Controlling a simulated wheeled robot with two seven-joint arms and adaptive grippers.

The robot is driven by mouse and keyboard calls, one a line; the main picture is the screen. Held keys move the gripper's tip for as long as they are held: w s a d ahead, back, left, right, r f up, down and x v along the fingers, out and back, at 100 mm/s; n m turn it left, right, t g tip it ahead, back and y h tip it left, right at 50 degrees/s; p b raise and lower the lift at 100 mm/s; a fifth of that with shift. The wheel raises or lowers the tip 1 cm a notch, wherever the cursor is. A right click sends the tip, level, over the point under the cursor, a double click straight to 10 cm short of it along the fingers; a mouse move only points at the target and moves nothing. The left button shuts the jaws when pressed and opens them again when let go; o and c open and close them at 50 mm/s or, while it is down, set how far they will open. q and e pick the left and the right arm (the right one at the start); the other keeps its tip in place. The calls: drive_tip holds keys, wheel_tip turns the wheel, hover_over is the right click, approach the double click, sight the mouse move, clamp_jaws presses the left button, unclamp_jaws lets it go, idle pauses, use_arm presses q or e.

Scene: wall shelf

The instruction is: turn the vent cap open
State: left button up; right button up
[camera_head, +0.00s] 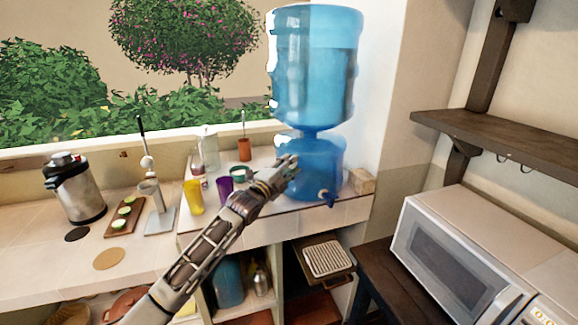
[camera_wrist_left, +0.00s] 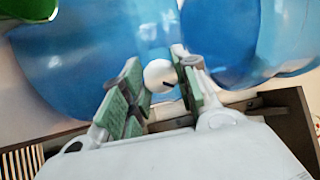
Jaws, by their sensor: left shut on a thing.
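The blue water dispenser (camera_head: 318,168) stands on the tiled counter with a large blue bottle (camera_head: 315,70) upturned on top. My left gripper (camera_head: 287,164) reaches the left front of the dispenser's body. In the left wrist view, my left gripper (camera_wrist_left: 157,82) has its green-padded fingers on both sides of a small round white cap (camera_wrist_left: 159,74) with a dark mark, against the blue body. I take this to be the vent cap, and the gripper is shut on it. In the head view the gripper hides the cap. My right gripper is not in view.
A dark blue tap (camera_head: 328,196) sticks out at the dispenser's lower front. Yellow (camera_head: 193,197) and purple (camera_head: 224,187) cups stand left of my arm. A microwave (camera_head: 465,260) and a wooden wall shelf (camera_head: 500,135) are on the right.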

use_arm(q)
drive_tip(key=n+y+p, duration=0.1)
drive_tip(key=n, duration=0.5)
drive_tip(key=n+t+y+p, duration=0.1)
drive_tip(key=n+p, duration=0.1)
drive_tip(key=n, duration=0.4)
drive_tip(key=shift+s+d+f+t, duration=0.1)
drive_tip(key=shift+f+t, duration=0.05)
drive_tip(key=shift+t, duration=0.15)
drive_tip(key=shift+n, duration=0.4)
drive_tip(key=o, duration=1)
drive_tip(key=shift+o, duration=0.2)
